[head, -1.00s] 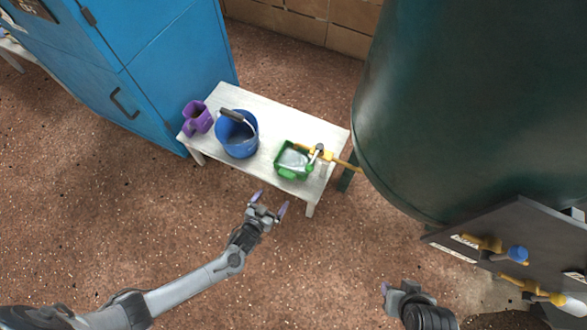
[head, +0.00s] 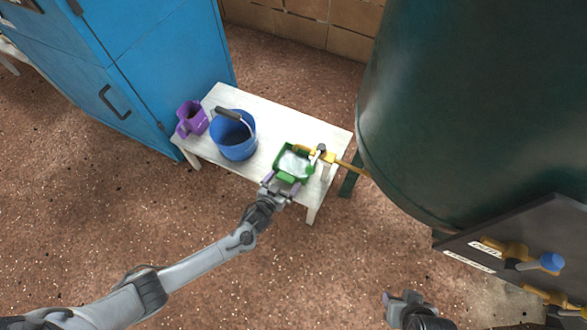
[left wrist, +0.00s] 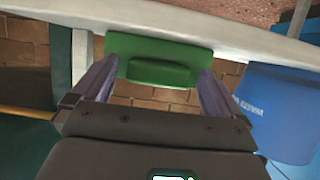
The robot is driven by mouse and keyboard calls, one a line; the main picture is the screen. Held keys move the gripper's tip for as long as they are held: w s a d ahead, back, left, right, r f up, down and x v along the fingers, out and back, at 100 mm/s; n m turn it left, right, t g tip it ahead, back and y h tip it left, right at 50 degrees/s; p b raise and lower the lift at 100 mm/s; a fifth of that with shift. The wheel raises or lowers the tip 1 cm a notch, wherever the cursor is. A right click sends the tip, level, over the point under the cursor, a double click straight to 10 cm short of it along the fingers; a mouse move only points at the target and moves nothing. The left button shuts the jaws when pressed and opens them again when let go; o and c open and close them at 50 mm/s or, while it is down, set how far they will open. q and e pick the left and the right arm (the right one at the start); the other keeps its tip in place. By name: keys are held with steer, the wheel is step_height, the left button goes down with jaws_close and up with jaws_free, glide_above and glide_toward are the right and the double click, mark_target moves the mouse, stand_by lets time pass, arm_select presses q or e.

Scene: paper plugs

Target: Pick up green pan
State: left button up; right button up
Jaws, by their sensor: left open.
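The green pan (head: 293,164) sits on the right part of the white bench (head: 262,100), beneath a yellow tap, with something pale inside. My left gripper (head: 282,182) is open at the pan's near side, its fingers on either side of the short green handle. In the left wrist view the pan (left wrist: 160,47) shows ahead between the spread fingers of the left gripper (left wrist: 157,74). I cannot tell whether they touch it. My right gripper (head: 391,298) is at the bottom edge, away from the bench; its opening is unclear.
A blue bucket (head: 234,136) stands left of the pan and a purple jug (head: 191,119) beyond it. The yellow tap (head: 318,154) reaches over the pan from the large dark green tank (head: 450,110). A blue cabinet (head: 150,70) is at left. The floor in front is clear.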

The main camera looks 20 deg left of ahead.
arm_select(q)
steer(key=shift+w+f, duration=0.2)
steer(key=shift+s+d, duration=0.1)
steer(key=shift+c, duration=0.2)
steer(key=shift+r, duration=0.1)
steer(key=c, duration=1.1)
